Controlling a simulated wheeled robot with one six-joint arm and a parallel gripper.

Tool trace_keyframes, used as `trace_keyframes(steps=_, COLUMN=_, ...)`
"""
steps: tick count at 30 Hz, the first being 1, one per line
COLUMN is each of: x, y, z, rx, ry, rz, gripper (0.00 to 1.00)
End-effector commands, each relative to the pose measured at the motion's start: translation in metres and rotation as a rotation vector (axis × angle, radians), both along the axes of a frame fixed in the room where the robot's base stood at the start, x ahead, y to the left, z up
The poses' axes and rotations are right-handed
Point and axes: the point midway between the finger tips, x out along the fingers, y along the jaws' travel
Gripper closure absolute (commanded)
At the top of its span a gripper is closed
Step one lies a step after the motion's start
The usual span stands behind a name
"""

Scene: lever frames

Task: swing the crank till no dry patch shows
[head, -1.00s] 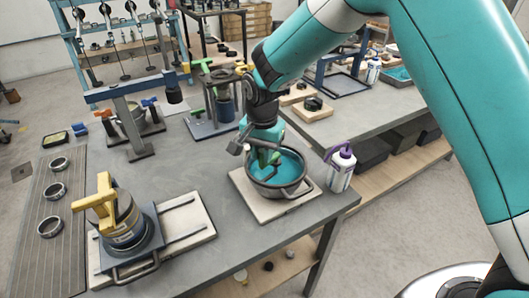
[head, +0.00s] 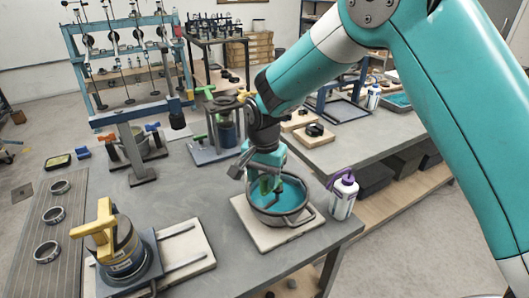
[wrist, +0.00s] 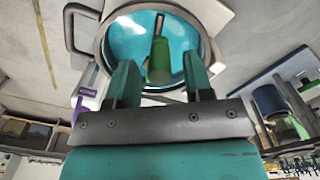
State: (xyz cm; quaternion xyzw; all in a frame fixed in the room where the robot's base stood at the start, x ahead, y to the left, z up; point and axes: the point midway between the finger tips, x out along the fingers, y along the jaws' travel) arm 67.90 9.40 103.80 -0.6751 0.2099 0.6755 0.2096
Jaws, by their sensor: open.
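A round grey metal pan (head: 290,217) with teal contents (head: 293,190) stands on a pale board (head: 243,212) near the front right of the bench. The pan also shows in the wrist view (wrist: 104,50). A crank with an upright green handle (wrist: 158,62) is in the pan. My gripper (head: 263,184) is over the pan's left part. In the wrist view its two teal fingers are apart (wrist: 160,78), one on each side of the green handle, with gaps showing. Pale spots show on the teal surface; I cannot tell whether they are glare or dry patches.
A white bottle with a purple cap (head: 343,197) stands close to the pan's right. A yellow-handled device (head: 120,250) is at the front left. A blue-grey stand (head: 132,150) and a green-handled fixture (head: 215,135) are behind. Bare bench lies left of the pan.

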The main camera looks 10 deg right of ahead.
Motion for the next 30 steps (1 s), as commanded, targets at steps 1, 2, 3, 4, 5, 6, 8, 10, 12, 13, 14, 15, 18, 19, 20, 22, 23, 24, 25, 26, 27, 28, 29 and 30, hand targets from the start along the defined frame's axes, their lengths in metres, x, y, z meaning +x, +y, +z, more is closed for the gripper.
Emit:
trace_keyframes(steps=1, x=0.001, y=0.000, z=0.007, rx=0.002, ry=-0.005, rz=0.000, gripper=0.53)
trace_keyframes(steps=2, x=0.001, y=0.000, z=0.012, rx=0.003, ry=-0.006, rz=0.000, gripper=0.53)
trace_keyframes(steps=3, x=0.001, y=0.000, z=0.020, rx=0.004, ry=-0.007, rz=0.000, gripper=0.53)
trace_keyframes(steps=4, x=0.001, y=0.000, z=0.027, rx=0.004, ry=-0.007, rz=0.000, gripper=0.53)
trace_keyframes(steps=5, x=0.001, y=0.001, z=0.034, rx=0.003, ry=-0.008, rz=0.000, gripper=0.53)
trace_keyframes(steps=6, x=0.001, y=0.001, z=0.044, rx=0.004, ry=-0.009, rz=0.000, gripper=0.53)
trace_keyframes(steps=8, x=0.001, y=0.001, z=0.060, rx=0.004, ry=-0.009, rz=0.000, gripper=0.53)
trace_keyframes(steps=10, x=0.001, y=0.000, z=0.078, rx=0.004, ry=-0.009, rz=0.000, gripper=0.53)
trace_keyframes(steps=12, x=0.001, y=0.000, z=0.097, rx=0.004, ry=-0.009, rz=0.000, gripper=0.53)
trace_keyframes(steps=13, x=0.001, y=0.000, z=0.104, rx=0.004, ry=-0.007, rz=0.000, gripper=0.53)
trace_keyframes(steps=14, x=0.001, y=0.000, z=0.111, rx=0.004, ry=-0.009, rz=0.000, gripper=0.53)
trace_keyframes(steps=15, x=0.001, y=0.000, z=0.120, rx=0.004, ry=-0.007, rz=0.000, gripper=0.53)
trace_keyframes(steps=18, x=0.001, y=0.000, z=0.140, rx=0.003, ry=-0.007, rz=-0.001, gripper=0.53)
trace_keyframes(steps=19, x=0.001, y=0.000, z=0.145, rx=0.003, ry=-0.007, rz=-0.001, gripper=0.53)
trace_keyframes(steps=20, x=0.001, y=0.000, z=0.149, rx=0.002, ry=-0.005, rz=-0.001, gripper=0.53)
trace_keyframes(steps=22, x=0.001, y=0.000, z=0.157, rx=0.002, ry=-0.005, rz=-0.001, gripper=0.53)
trace_keyframes(steps=23, x=0.001, y=0.000, z=0.160, rx=0.002, ry=-0.005, rz=-0.001, gripper=0.53)
trace_keyframes(steps=24, x=0.001, y=0.000, z=0.162, rx=0.001, ry=-0.003, rz=-0.001, gripper=0.53)
trace_keyframes(steps=25, x=0.001, y=0.000, z=0.164, rx=0.001, ry=-0.003, rz=-0.001, gripper=0.53)
trace_keyframes(steps=26, x=0.000, y=0.000, z=0.165, rx=0.001, ry=-0.003, rz=-0.001, gripper=0.53)
trace_keyframes(steps=27, x=0.000, y=0.000, z=0.166, rx=0.001, ry=-0.003, rz=-0.001, gripper=0.53)
trace_keyframes(steps=28, x=0.000, y=0.000, z=0.167, rx=0.001, ry=-0.003, rz=-0.001, gripper=0.53)
trace_keyframes(steps=29, x=0.000, y=0.000, z=0.167, rx=0.001, ry=-0.003, rz=-0.001, gripper=0.53)
trace_keyframes(steps=30, x=0.000, y=0.000, z=0.167, rx=0.001, ry=-0.003, rz=-0.001, gripper=0.53)
